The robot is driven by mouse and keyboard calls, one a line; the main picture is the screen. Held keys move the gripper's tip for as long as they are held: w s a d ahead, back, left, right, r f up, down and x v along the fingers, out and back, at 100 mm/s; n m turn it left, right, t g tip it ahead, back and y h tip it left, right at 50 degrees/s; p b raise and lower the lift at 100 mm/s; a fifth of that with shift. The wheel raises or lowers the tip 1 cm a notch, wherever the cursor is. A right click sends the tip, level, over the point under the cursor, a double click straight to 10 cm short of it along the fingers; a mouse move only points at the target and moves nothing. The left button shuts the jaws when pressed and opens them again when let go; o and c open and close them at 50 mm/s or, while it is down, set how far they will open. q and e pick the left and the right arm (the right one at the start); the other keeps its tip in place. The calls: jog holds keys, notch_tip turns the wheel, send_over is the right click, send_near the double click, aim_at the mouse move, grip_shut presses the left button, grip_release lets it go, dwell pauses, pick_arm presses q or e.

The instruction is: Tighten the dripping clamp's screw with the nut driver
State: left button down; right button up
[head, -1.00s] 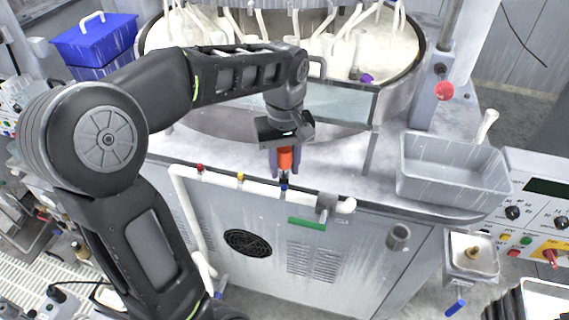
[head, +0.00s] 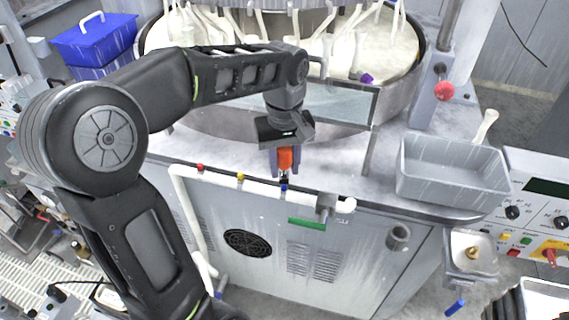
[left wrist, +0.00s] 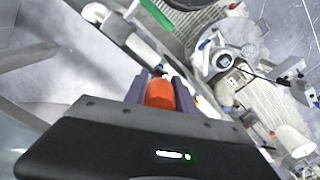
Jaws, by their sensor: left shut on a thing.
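My left gripper (head: 285,163) is shut on the orange handle of the nut driver (head: 285,158), which points down at the white pipe along the cabinet's front edge. The driver's handle also shows between the fingers in the left wrist view (left wrist: 160,95). Its tip is right above or at the blue-marked clamp (head: 284,187); I cannot tell whether it is seated on the screw. A yellow-marked clamp (head: 240,177) and a red-marked clamp (head: 200,167) sit further left on the pipe (head: 262,184). No drip is clearly visible. My right gripper is not in view.
A round basin (head: 230,125) with several white hoses stands behind the gripper. A grey tray (head: 452,188) is at the right of the worktop. A grey fitting (head: 326,205) and a green bar (head: 307,223) are right of the blue clamp. A control panel (head: 540,210) is far right.

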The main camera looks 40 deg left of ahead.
aim_at(285, 149)
pick_arm(q)
jog(key=shift+f+b, duration=1)
jog(key=shift+f, duration=0.3)
jog(key=c, duration=0.9)
grip_release()
jog(key=shift+c, duration=0.2)
jog(key=shift+r, duration=0.2)
notch_tip(285, 149, up, 8)
jog(key=shift+f+p, duration=0.25)
jog(key=shift+p, duration=0.1)
jog(key=shift+c, duration=0.3)
